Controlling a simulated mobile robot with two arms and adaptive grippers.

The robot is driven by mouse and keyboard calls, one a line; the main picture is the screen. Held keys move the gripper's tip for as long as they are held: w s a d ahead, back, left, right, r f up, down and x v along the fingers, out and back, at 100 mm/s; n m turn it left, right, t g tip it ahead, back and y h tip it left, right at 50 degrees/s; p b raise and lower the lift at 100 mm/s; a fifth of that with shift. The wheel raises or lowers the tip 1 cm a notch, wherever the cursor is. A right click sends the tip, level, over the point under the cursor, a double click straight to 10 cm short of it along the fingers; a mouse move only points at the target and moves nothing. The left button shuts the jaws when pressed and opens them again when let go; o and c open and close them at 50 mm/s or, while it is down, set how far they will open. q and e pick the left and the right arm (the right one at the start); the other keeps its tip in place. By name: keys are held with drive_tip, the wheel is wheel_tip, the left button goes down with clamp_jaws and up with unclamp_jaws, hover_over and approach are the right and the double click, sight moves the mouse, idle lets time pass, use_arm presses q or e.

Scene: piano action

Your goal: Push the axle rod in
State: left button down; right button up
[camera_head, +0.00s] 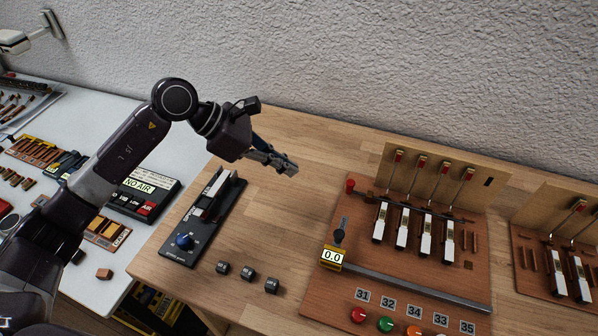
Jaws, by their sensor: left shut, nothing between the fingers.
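A red knob (350,186) stands at the upper left of the brown piano action board (330,290). A thin dark rod (367,197) runs right from near this knob towards the row of white key-like parts with red-tipped hammers. It looks like the axle rod, but how deep it sits among these parts is too small to tell. My left gripper (292,169) is shut and empty, above the wooden table left of the red knob and apart from it. My right gripper is not in view.
A black device with a blue knob (184,241) lies below my left arm. A yellow "0.0" display (332,257) sits on a metal rail. A second board (531,233) is at right.

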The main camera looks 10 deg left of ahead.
sight(365, 196)
use_arm(q)
drive_tip(key=p+x, duration=0.3)
drive_tip(key=x, duration=0.6)
drive_tip(key=shift+s+d+f, duration=0.1)
drive_tip(key=shift+d, duration=0.3)
drive_tip(key=shift+w+d+p, duration=0.2)
drive_tip(key=shift+d+p, duration=0.1)
drive_tip(key=shift+d, duration=0.3)
drive_tip(key=shift+w+d+p, duration=0.2)
drive_tip(key=shift+d+p, duration=0.1)
drive_tip(key=shift+d, duration=0.25)
drive_tip(key=shift+w+d, duration=0.15)
drive_tip(key=shift+d, duration=0.45)
drive_tip(key=shift+w+f, duration=0.1)
drive_tip(key=d, duration=0.2)
drive_tip(key=s+d, duration=0.1)
drive_tip(key=d, duration=0.1)
drive_tip(key=shift+d, duration=0.4)
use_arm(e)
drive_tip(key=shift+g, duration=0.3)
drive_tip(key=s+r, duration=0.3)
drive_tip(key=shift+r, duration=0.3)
use_arm(q)
drive_tip(key=shift+a, duration=0.1)
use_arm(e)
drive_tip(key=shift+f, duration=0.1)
